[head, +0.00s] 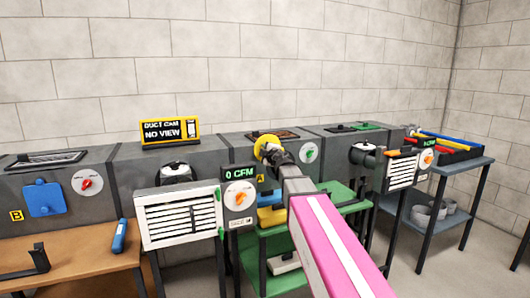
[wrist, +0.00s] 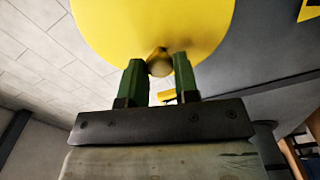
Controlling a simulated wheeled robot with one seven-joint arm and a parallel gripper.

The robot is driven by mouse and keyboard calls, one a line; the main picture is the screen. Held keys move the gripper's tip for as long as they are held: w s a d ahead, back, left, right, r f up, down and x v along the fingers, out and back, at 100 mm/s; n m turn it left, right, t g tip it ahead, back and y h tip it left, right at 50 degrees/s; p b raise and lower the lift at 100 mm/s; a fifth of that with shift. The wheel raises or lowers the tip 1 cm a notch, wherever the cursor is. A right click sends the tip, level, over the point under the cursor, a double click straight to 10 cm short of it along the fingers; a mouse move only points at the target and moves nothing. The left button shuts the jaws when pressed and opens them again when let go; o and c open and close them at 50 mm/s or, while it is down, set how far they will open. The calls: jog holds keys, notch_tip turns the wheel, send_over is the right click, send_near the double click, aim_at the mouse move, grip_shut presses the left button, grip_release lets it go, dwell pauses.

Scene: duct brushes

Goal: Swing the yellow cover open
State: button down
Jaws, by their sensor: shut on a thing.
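The yellow cover (head: 266,147) is a round disc on the front of the grey duct, in the middle of the head view. In the wrist view the yellow cover (wrist: 155,30) fills the top, close in front of my gripper (wrist: 159,68). The two green fingers are shut on the cover's small round knob (wrist: 160,64). In the head view my gripper (head: 273,155) is at the cover, and my arm partly hides the duct below it. How far the cover is turned cannot be told.
A blue cover (head: 44,199) is on the duct at the left. White louvred boxes (head: 180,220) and a 0 CFM meter (head: 240,194) stand in front of the duct. A green shelf (head: 345,193) is below, and a table with coloured brushes (head: 440,142) stands at the right.

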jog(key=c, duration=0.9)
grip_release()
jog(key=shift+o, duration=0.2)
jog(key=v, duration=1)
jog(key=shift+s+d, duration=0.15)
jog(key=shift+s, duration=0.2)
jog(key=shift+s+r, duration=0.1)
jog(key=shift+s, duration=0.05)
